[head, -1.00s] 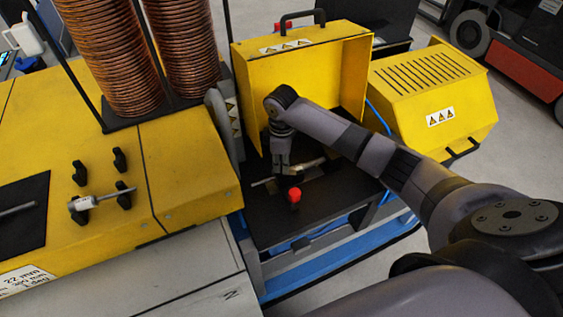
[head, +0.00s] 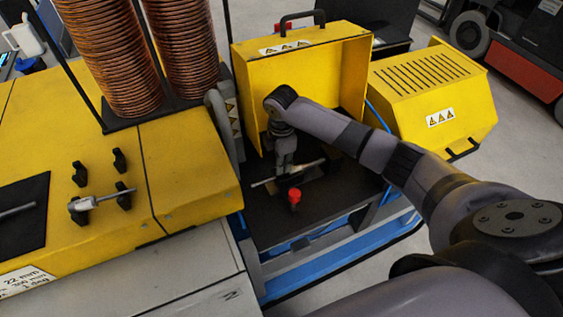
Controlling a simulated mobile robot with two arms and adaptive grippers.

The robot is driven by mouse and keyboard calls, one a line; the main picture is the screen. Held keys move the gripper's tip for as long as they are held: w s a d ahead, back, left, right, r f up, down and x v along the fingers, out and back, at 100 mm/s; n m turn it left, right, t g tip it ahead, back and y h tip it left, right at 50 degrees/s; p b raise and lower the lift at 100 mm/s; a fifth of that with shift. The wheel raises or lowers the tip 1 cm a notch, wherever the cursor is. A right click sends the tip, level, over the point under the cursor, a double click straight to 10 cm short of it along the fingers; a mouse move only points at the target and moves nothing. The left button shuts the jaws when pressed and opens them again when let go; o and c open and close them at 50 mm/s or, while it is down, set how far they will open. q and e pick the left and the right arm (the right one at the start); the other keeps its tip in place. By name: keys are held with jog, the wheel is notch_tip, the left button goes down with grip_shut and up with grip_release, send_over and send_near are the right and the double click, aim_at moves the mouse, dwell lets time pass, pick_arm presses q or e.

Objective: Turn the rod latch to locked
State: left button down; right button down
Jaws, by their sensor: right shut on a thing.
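A thin pale metal rod, which looks like the rod latch (head: 312,164), lies slanted across the black bed below the open yellow hood. My right gripper (head: 286,171) points down from above onto the rod's middle and is shut on it. The fingertips are small and partly merge with the dark fittings around the rod. A red knob (head: 294,193) on a dark stem stands just in front of the rod, apart from the gripper. My left gripper is not in view.
The yellow hood (head: 350,75) stands open behind my right arm. A yellow vented box (head: 432,85) is to its right. At left, a yellow cabinet (head: 190,180) carries black brackets, another rod (head: 88,203) and copper coils (head: 110,55). The black bed's front (head: 265,225) is clear.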

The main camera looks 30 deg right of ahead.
jog(key=shift+r, duration=0.15)
jog(key=c, duration=1.6)
grip_release()
notch_tip(320, 180, up, 12)
